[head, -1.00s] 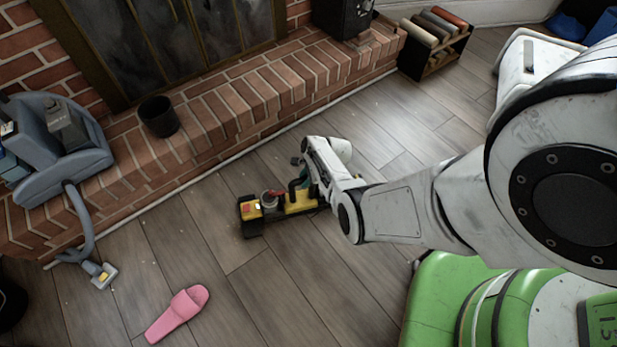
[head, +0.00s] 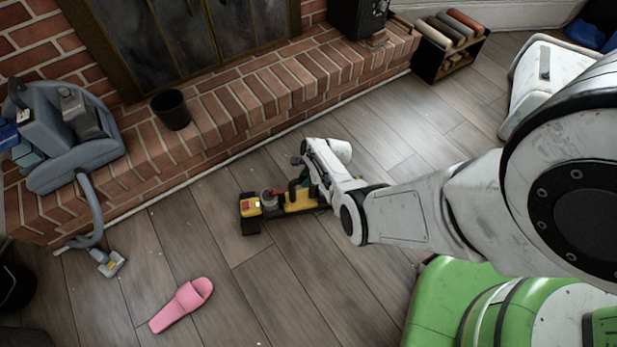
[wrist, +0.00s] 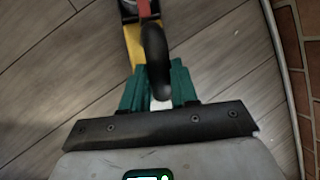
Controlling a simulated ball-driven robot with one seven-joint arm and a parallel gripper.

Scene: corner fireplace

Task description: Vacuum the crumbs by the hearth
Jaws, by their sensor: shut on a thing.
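A yellow and black handheld vacuum (head: 299,198) is low over or on the wooden floor in front of the brick hearth; I cannot tell if it touches. My gripper (head: 302,172) is shut on its black handle. In the wrist view, the teal fingers of my gripper (wrist: 160,88) sit on both sides of the dark handle (wrist: 156,55). Small pale crumbs (head: 158,254) are scattered on the floor to the left of the vacuum, near the hearth's foot.
A pink slipper (head: 182,304) lies on the floor. A grey-blue vacuum cleaner (head: 75,150) stands on the hearth (head: 235,105), its hose head (head: 110,263) on the floor. A black cup (head: 171,110) is on the hearth. A small rack (head: 447,58) stands at the back right.

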